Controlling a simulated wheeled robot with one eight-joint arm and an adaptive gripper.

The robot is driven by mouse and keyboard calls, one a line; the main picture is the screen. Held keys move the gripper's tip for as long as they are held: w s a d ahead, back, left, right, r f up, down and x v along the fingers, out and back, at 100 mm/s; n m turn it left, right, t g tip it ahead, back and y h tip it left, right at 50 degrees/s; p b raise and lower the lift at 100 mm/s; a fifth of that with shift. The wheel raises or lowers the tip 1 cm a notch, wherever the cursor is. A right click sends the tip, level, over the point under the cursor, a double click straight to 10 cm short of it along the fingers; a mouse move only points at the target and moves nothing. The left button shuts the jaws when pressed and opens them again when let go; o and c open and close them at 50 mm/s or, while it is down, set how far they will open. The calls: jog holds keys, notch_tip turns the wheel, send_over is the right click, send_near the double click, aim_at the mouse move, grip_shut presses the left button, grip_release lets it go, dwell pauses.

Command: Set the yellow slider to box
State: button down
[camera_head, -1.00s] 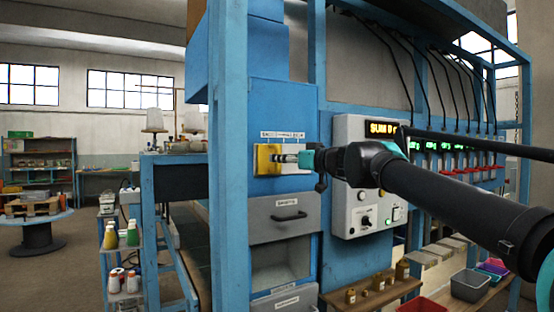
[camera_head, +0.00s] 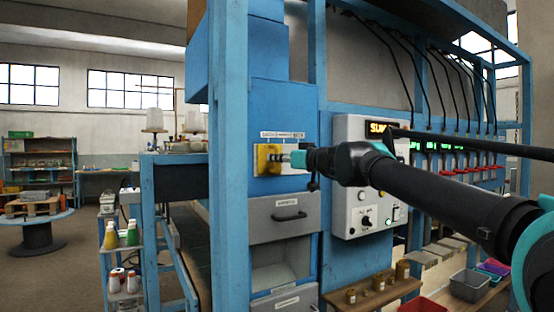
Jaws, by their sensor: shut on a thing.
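The yellow slider (camera_head: 264,161) sits at the left end of its pale plate (camera_head: 299,171) on the blue panel. A label strip (camera_head: 283,135) runs above the plate; its words are too small to read surely. My gripper (camera_head: 283,158) reaches in from the right. Its narrow grey fingertips are shut on the slider at its right side. The fingers hide part of the slider and the plate behind them.
Below the plate are a grey drawer (camera_head: 285,220) with a dark handle and an open bin (camera_head: 283,268). A grey control box (camera_head: 366,215) with a lit display stands close to the right, behind my arm. Blue frame posts flank the panel.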

jog(key=w+d, duration=0.7)
jog(key=d, duration=0.3)
jog(key=shift+d, duration=0.15)
jog(key=c, duration=1.6)
grip_release()
jog(key=shift+d, duration=0.1)
jog(key=shift+o, duration=0.3)
jog(key=v, duration=1.2)
